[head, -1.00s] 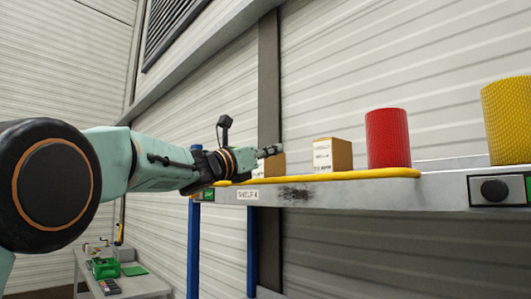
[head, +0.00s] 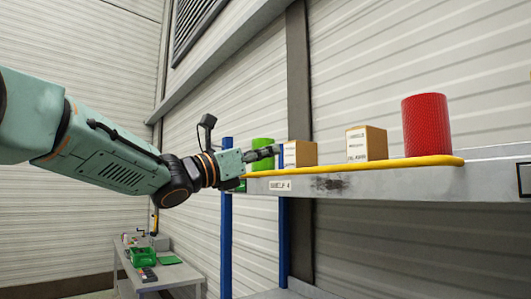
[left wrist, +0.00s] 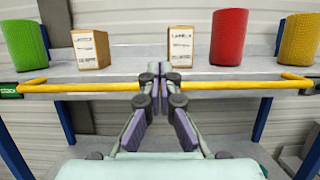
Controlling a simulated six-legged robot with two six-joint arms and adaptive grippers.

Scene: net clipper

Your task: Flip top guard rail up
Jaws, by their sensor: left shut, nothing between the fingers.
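The yellow guard rail (head: 380,164) runs along the front edge of the grey top shelf (head: 350,183), low and roughly level with the shelf surface. In the left wrist view the rail (left wrist: 90,88) spans the picture, with both ends bent back toward the shelf. My left gripper (head: 276,150) is shut and empty, near the rail's left part in the head view. In the left wrist view its fingers (left wrist: 156,72) cover the middle of the rail; whether they touch it I cannot tell. My right gripper is not in view.
On the shelf stand a green cylinder (head: 263,150), two cardboard boxes (head: 302,153) (head: 368,143) and a red cylinder (head: 427,125). Blue posts (head: 227,220) support the shelf. A workbench (head: 160,265) stands lower left.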

